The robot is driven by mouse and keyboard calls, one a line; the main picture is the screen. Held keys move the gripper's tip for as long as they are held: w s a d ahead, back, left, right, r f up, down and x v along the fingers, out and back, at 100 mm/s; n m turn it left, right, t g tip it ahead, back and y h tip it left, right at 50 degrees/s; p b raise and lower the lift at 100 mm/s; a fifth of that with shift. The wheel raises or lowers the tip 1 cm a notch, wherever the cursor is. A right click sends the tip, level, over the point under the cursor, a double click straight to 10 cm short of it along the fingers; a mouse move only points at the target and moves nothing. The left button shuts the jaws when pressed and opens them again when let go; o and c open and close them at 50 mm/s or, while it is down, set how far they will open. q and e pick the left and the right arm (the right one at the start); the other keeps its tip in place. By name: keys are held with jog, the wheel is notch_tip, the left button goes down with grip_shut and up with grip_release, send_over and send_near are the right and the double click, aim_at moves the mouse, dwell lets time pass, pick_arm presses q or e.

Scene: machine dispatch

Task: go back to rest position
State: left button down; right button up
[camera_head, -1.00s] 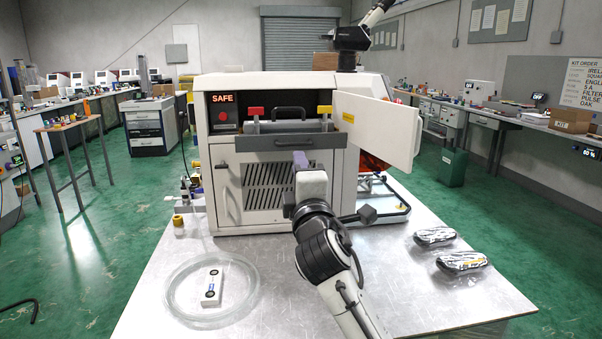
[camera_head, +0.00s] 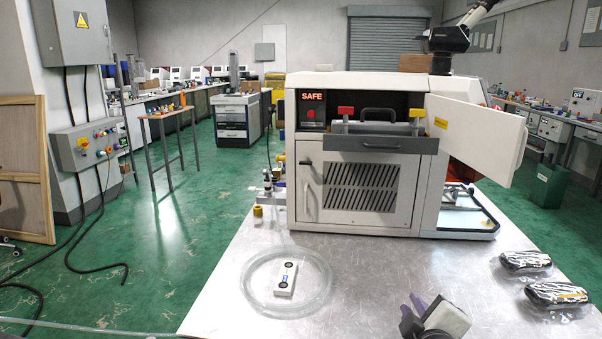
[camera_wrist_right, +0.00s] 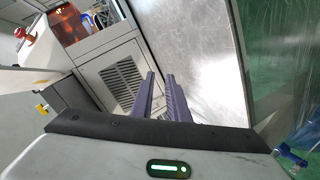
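My right gripper (camera_head: 407,310) is low at the bottom edge of the head view, over the front of the metal table (camera_head: 345,275). Its purple fingers also show in the right wrist view (camera_wrist_right: 161,76), with a narrow gap and nothing between them. The machine (camera_head: 300,180) stands behind it, clear of the fingers. Its drawer front (camera_head: 375,144) is in place below a dark handle, and its white side door (camera_head: 475,130) stands open to the right. The sign reads SAFE. My left gripper is in neither view.
A clear tubing coil (camera_head: 250,297) lies on the table around a white block (camera_head: 286,278). Two striped packs (camera_head: 525,260) lie at the right. A control box (camera_head: 90,143) with hanging cables is on the left wall. The table between coil and packs is mostly clear.

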jog(key=s+f+m+g+y, duration=0.1)
jog(key=s+f+m+g, duration=0.15)
jog(key=s+f, duration=0.6)
jog(key=s+f+m+g+y, duration=0.1)
jog(key=s+f+m+g, duration=0.2)
jog(key=s, duration=1)
jog(key=s+f+m+g+y, duration=0.15)
jog(key=s+f+g, duration=0.35)
jog(key=s, duration=0.5)
jog(key=w+a+f+t, duration=0.1)
jog(key=a+f+t, duration=0.1)
jog(key=f, duration=0.4)
jog(key=w+a+f+t+y, duration=0.1)
jog(key=w+a+f+t, duration=0.1)
jog(key=f, duration=0.5)
jog(key=shift+w+a+t, duration=0.3)
jog(key=shift+a+t, duration=0.55)
jog(key=shift+a, duration=0.05)
jog(key=shift+o, duration=0.2)
jog(key=shift+y, duration=0.25)
